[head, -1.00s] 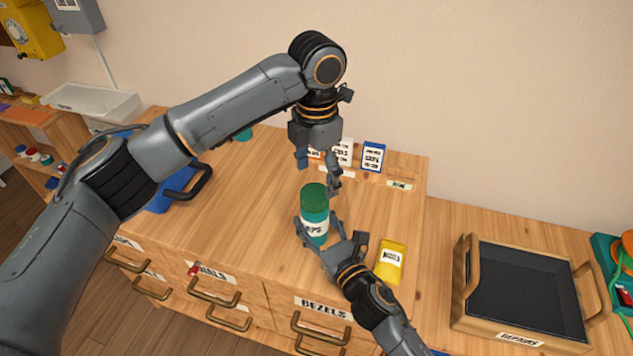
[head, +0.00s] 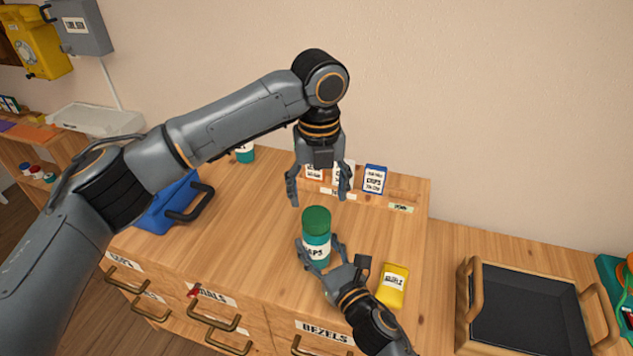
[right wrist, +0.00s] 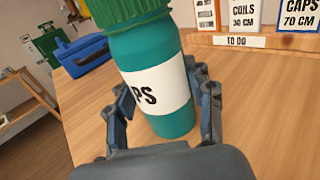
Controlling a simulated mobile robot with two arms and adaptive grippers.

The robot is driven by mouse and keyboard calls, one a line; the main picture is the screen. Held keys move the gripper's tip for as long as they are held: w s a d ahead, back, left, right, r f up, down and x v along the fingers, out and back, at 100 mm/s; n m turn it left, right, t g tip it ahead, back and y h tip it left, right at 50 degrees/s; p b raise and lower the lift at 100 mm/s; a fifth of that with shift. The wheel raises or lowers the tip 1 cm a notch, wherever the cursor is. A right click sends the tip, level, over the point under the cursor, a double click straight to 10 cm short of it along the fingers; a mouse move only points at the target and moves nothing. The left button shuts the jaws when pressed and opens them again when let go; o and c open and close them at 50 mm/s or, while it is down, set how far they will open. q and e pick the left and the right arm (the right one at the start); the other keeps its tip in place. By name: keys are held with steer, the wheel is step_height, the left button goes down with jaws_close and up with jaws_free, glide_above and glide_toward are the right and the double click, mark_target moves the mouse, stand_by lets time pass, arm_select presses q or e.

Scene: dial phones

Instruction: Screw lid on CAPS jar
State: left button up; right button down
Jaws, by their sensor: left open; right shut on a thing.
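The CAPS jar (head: 317,251) is a teal cylinder with a white label, upright on the wooden cabinet top. A green ribbed lid (head: 316,219) sits on its mouth; I cannot tell how tight it is. My right gripper (head: 322,255) is shut on the jar's body from the front. In the right wrist view the jar (right wrist: 158,90) stands between the fingers (right wrist: 163,110), with the lid (right wrist: 125,8) cut off at the top. My left gripper (head: 320,195) is open and empty, pointing down just above the lid, its fingers apart and not touching it.
A yellow box (head: 393,286) lies right of the jar. Small cards stand in a rack behind, including a blue-edged one (head: 375,179). A blue toolbox (head: 170,205) and another teal jar (head: 245,154) are at left. A black tray (head: 525,310) is at right.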

mark_target(316, 215)
arm_select(q)
steer(key=n, duration=0.6)
steer(key=shift+r, duration=0.3)
steer(key=n, duration=0.6)
steer(key=shift+a+r, duration=0.1)
steer(key=shift+r, duration=0.15)
steer(key=n, duration=0.6)
steer(key=shift+r, duration=0.25)
steer(key=n, duration=0.3)
steer(key=shift+a+r+n, duration=0.1)
steer(key=shift+r+n, duration=0.05)
steer(key=shift+n, duration=0.25)
steer(key=n, duration=0.4)
steer(key=shift+r, duration=0.15)
steer(key=shift+f, duration=4.05)
steer(key=shift+c, duration=0.4)
